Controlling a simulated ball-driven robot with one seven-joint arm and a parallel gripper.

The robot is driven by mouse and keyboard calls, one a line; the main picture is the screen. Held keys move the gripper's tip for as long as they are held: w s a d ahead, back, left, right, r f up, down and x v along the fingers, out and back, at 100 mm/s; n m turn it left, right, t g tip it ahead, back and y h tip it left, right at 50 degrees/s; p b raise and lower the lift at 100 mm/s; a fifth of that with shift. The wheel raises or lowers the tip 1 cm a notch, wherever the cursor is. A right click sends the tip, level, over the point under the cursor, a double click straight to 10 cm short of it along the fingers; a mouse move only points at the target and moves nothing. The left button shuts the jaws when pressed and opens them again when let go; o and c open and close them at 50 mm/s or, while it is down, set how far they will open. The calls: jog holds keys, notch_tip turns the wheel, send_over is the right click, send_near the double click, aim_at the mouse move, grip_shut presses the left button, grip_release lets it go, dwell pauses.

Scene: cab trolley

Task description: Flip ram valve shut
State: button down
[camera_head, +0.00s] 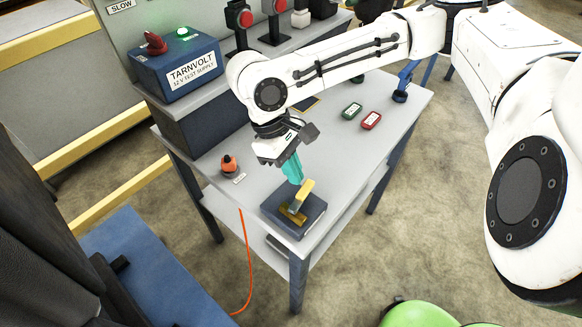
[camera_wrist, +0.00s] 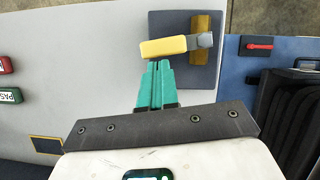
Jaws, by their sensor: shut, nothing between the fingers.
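A dark grey valve block (camera_head: 315,216) sits at the trolley top's near corner. Its yellow lever (camera_head: 304,192) stands up from a brass-coloured base plate (camera_head: 292,215). In the wrist view the yellow lever (camera_wrist: 165,47) points left from a grey pivot end (camera_wrist: 203,40), crossing the brass strip on the block (camera_wrist: 210,20). My gripper (camera_head: 296,178) is shut and empty, its teal fingers pointing down beside the lever. In the wrist view my fingertips (camera_wrist: 157,64) are just below the lever's free end; I cannot tell whether they touch it. No label for the valve is readable.
An orange knob (camera_head: 229,164) stands at the trolley's left edge, with an orange cable (camera_head: 247,262) hanging nearby. A green tag (camera_head: 352,110) and a red tag (camera_head: 371,120) lie farther back. The blue test supply box (camera_head: 178,66) stands behind. The trolley's middle is mostly clear.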

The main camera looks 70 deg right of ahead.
jog(key=shift+r, duration=0.1)
jog(key=shift+s+r+m+p, duration=0.2)
jog(key=shift+s+m+p, duration=0.4)
jog(key=shift+p, duration=0.5)
jog(key=shift+s+f+m+y+p, duration=0.1)
jog(key=shift+s+m+y+p, duration=0.2)
jog(key=shift+p, duration=0.35)
jog(key=shift+s+f, duration=0.1)
jog(key=shift+f, duration=0.05)
